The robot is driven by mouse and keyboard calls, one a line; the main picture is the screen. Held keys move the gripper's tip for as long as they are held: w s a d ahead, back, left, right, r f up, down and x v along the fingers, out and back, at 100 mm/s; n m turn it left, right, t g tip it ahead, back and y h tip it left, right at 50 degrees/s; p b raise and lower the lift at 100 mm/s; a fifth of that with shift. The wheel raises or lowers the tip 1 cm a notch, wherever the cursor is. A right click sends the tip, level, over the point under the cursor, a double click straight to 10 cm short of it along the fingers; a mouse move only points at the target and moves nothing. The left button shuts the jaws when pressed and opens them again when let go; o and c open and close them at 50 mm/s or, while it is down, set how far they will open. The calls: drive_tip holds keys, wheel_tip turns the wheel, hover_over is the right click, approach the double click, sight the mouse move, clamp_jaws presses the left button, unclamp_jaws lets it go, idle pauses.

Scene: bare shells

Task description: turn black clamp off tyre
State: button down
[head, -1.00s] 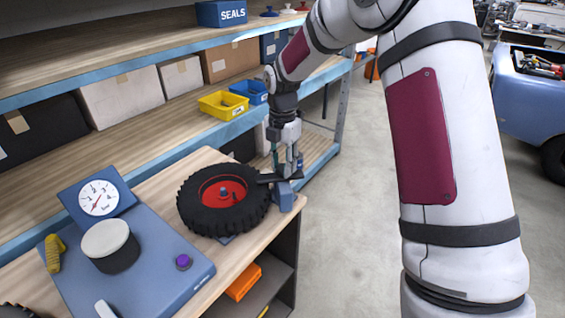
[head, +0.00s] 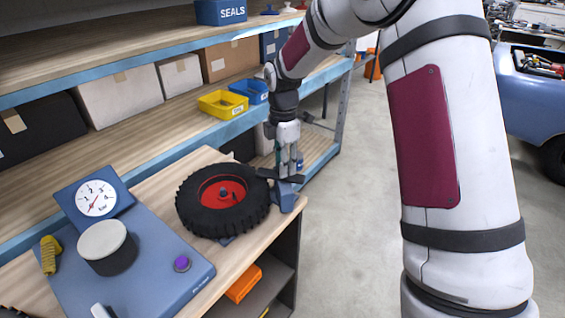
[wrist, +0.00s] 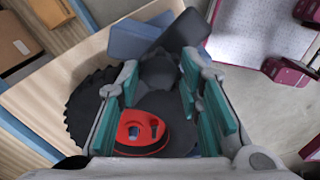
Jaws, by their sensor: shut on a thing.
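The tyre (head: 187,212), black with a red hub (head: 232,190), lies flat near the bench's right end in the head view. The black clamp (head: 266,173) is a flat bar above a blue post (head: 285,197) at the tyre's right edge; its left end is at or just over the tyre's rim. My gripper (head: 288,172) points down, shut on the clamp. In the wrist view, the teal-padded fingers (wrist: 158,82) stand either side of the dark clamp (wrist: 160,72), with the tyre (wrist: 85,110) behind at left. Whether the clamp's end touches the tyre is unclear.
A blue tester with a gauge (head: 97,198), a round-topped knob (head: 103,240) and a purple button (head: 181,263) stands left of the tyre. Shelves with boxes, a yellow bin (head: 222,104) and a blue bin (head: 250,91) run behind. Floor right of the bench is open.

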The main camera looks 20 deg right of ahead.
drive_tip(key=m+b, duration=0.1)
drive_tip(key=m, duration=0.5)
drive_tip(key=shift+m, duration=0.3)
drive_tip(key=m+b, duration=0.1)
drive_tip(key=m, duration=0.5)
drive_tip(key=shift+m, duration=0.3)
drive_tip(key=c, duration=1.2)
unclamp_jaws()
drive_tip(key=shift+o, duration=0.2)
drive_tip(key=shift+r, duration=0.1)
wheel_tip(320, 180, up, 12)
